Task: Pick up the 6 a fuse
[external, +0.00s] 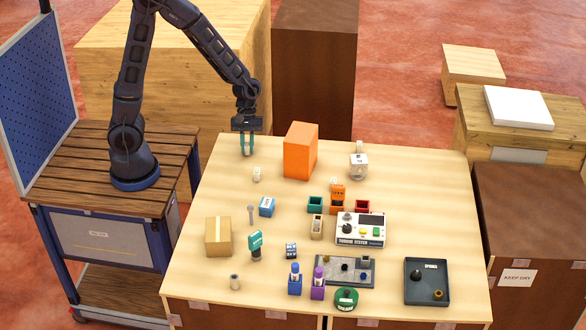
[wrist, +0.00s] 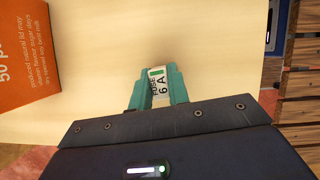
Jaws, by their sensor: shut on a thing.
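The 6 A fuse (wrist: 158,84) is a small white block with a green mark and the printed words "FUSE 6 A". In the wrist view it sits between the two teal fingers of my gripper (wrist: 158,86), which are shut on it. In the external view my gripper (external: 247,152) points down at the table's far left corner. The fuse is not clearly visible there, and I cannot tell whether it touches the table.
An orange box (external: 300,151) stands right of my gripper on the wooden table (external: 420,190). A small white block (external: 256,174) lies nearer the front. A white mug (external: 359,167), turbine tester (external: 360,230), cardboard box (external: 218,237) and dark tray (external: 427,268) stand further off.

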